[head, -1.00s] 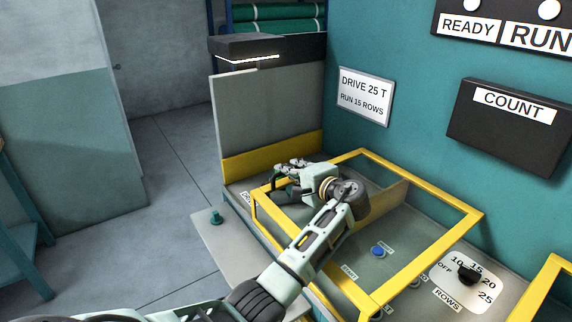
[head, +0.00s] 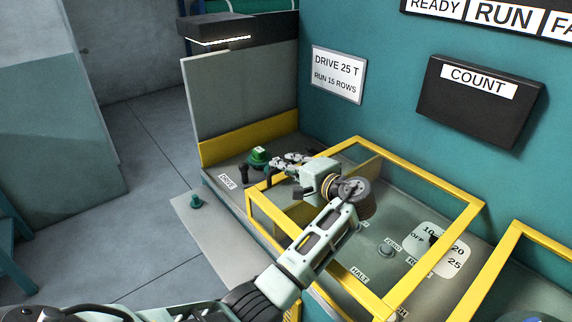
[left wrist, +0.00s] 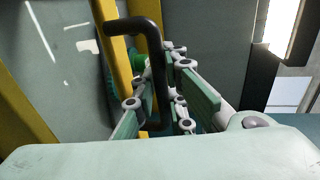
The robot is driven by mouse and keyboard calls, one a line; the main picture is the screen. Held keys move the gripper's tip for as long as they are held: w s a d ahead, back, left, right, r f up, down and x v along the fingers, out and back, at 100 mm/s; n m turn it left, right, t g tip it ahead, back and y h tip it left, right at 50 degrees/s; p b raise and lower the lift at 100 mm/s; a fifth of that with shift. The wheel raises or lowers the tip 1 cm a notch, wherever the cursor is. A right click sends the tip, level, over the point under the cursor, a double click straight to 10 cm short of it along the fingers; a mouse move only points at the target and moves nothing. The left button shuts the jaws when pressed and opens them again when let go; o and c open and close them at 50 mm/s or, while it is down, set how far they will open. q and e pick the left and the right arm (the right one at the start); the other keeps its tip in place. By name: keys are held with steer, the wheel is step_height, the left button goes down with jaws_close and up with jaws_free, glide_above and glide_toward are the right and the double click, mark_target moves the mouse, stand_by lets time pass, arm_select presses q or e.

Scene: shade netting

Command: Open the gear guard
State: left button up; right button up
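The gear guard (head: 428,175) is a yellow-edged, see-through frame over the grey machine top in the head view. Its black handle (head: 268,174) stands near its left end; in the left wrist view the handle is a bent black bar (left wrist: 154,75). My left gripper (head: 286,161) is at the handle, with its fingers (left wrist: 157,100) close on both sides of the bar, seemingly gripping it. A green part (head: 258,156) stands uncovered left of the guard. My right gripper is not in view.
A second yellow frame (head: 492,268) stands at the right. Under and beside the guard are a dial (head: 438,242) and a button (head: 386,250). A grey upright panel (head: 240,95) stands behind at the left, and the teal wall (head: 400,120) behind at the right.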

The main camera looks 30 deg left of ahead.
arm_select(q)
steer(key=shift+o, duration=0.7)
steer(key=shift+d, duration=0.15)
steer(key=v, duration=1.1)
steer(key=shift+s+d+r, duration=0.1)
steer(key=shift+s+d, duration=0.1)
steer(key=shift+d, duration=0.15)
